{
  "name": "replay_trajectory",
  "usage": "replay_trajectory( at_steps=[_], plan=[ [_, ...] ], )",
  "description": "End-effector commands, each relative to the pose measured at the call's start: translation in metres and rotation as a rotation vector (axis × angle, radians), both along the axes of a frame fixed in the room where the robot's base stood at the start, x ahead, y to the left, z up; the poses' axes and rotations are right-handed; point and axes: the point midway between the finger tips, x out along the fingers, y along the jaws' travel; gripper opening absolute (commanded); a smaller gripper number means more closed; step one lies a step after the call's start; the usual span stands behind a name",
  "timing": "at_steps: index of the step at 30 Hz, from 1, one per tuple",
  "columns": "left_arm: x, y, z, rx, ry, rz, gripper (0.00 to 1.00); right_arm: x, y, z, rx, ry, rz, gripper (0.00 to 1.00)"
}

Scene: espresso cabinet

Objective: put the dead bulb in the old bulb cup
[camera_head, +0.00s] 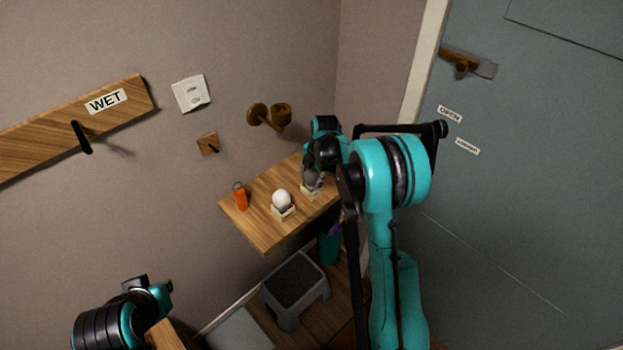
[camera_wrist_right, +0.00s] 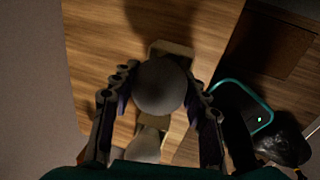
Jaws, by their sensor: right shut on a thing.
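A grey round bulb (camera_wrist_right: 160,87) sits between the fingers of my right gripper (camera_wrist_right: 163,84). In the head view this dark bulb (camera_head: 312,178) is at the right end of the wooden wall shelf, partly hidden by the gripper (camera_head: 316,172). A pale block-shaped holder (camera_head: 308,190) shows just below it; I cannot tell whether they touch. A white bulb (camera_head: 282,199) stands in a similar pale holder (camera_head: 284,213) to its left. No cup is clearly labelled for old bulbs. My left gripper (camera_head: 152,287) is low at the left, its fingers unclear.
The shelf (camera_head: 262,232) also carries a small orange object (camera_head: 240,197). A teal bin (camera_head: 329,248) stands below the shelf's front edge, beside a grey step stool (camera_head: 296,284). Brass wall fittings (camera_head: 268,116) are above the shelf. A door (camera_head: 540,160) is at right.

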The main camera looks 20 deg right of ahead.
Motion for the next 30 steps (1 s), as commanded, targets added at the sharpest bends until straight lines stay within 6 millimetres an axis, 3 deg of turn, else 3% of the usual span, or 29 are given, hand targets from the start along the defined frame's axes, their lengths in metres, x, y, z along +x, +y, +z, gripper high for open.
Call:
replay_trajectory(
  at_steps=[10,11,12,13,23,26,30],
  plan=[
    [0.0,0.0,-0.005,0.0,0.0,0.0,0.0,0.0,0.0,-0.004,0.0,0.0,0.0,0.16],
    [0.0,0.0,-0.003,0.0,0.0,0.0,0.0,0.0,0.0,-0.003,0.0,0.0,0.0,0.53],
    [0.0,0.0,-0.003,0.0,0.0,0.0,0.0,0.0,0.0,-0.003,0.0,0.0,0.0,0.64],
    [0.0,0.0,-0.003,0.0,0.0,0.0,0.0,0.0,0.0,-0.003,0.0,0.0,0.0,0.66],
    [0.0,0.0,0.0,0.0,0.0,0.0,0.0,0.0,0.0,0.0,0.0,0.0,0.0,0.66],
    [0.0,0.0,0.003,0.0,0.0,0.0,0.0,-0.001,-0.001,0.009,0.0,0.0,0.0,0.66],
    [0.0,0.0,0.009,0.0,0.0,0.0,0.0,-0.007,-0.003,0.037,0.0,0.0,-0.001,0.66]
  ],
)
